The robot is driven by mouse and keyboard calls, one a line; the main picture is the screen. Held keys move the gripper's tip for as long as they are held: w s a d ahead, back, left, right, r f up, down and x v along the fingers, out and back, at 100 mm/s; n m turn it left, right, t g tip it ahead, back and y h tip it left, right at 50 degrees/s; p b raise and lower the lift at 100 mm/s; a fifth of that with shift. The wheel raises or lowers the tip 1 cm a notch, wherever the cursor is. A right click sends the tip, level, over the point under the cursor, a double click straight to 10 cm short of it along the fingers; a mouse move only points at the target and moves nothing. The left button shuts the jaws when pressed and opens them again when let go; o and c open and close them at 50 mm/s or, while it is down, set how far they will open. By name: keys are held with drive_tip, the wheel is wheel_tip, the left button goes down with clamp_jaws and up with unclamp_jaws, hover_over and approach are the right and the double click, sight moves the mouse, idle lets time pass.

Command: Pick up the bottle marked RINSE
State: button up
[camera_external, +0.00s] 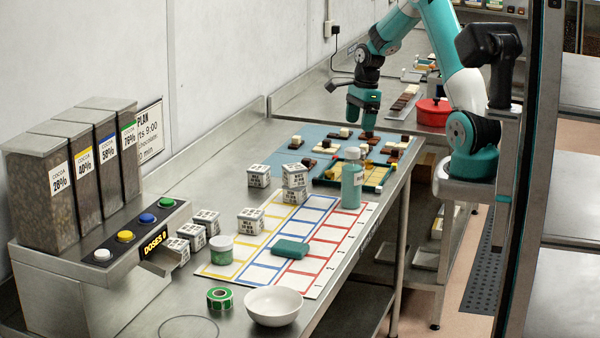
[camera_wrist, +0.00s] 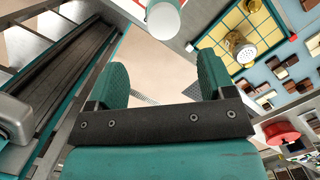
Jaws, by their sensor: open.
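A teal bottle (camera_external: 352,186) with a white cap stands upright on the steel counter's board, near its front edge; I cannot read a marking on it. In the wrist view a white round cap (camera_wrist: 163,20) with a little teal behind it shows at the top edge, probably the same bottle, mostly cut off. My gripper (camera_external: 368,128) hangs over the far part of the counter, beyond the bottle and above it. In the wrist view its two teal fingers (camera_wrist: 162,72) are apart with nothing between them.
A teal tray with a yellow grid (camera_external: 325,180) is just behind the bottle. A glass shaker (camera_wrist: 238,46) shows over the tray. Printed cubes (camera_external: 294,174), a teal block (camera_external: 290,248), a white bowl (camera_external: 274,306) and a red pot (camera_external: 433,113) are around.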

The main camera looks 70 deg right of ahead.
sight(352, 149)
drive_tip(key=f, duration=0.2)
drive_tip(key=f+p, duration=0.1)
drive_tip(key=f, duration=0.1)
drive_tip(key=shift+w+a+f, duration=0.1)
drive_tip(key=shift+w+a, duration=0.15)
drive_tip(key=shift+w+a+f+p, duration=0.15)
drive_tip(key=shift+f+p, duration=0.25)
drive_tip(key=shift+f, duration=0.45)
drive_tip(key=shift+w+a+f+p, duration=0.1)
drive_tip(key=shift+w+f+p, duration=0.25)
drive_tip(key=shift+f, duration=0.55)
drive_tip(key=shift+w+a+f+p, duration=0.1)
drive_tip(key=shift+f+p, duration=0.35)
drive_tip(key=shift+f, duration=0.4)
drive_tip(key=shift+d+r, duration=0.1)
clamp_jaws()
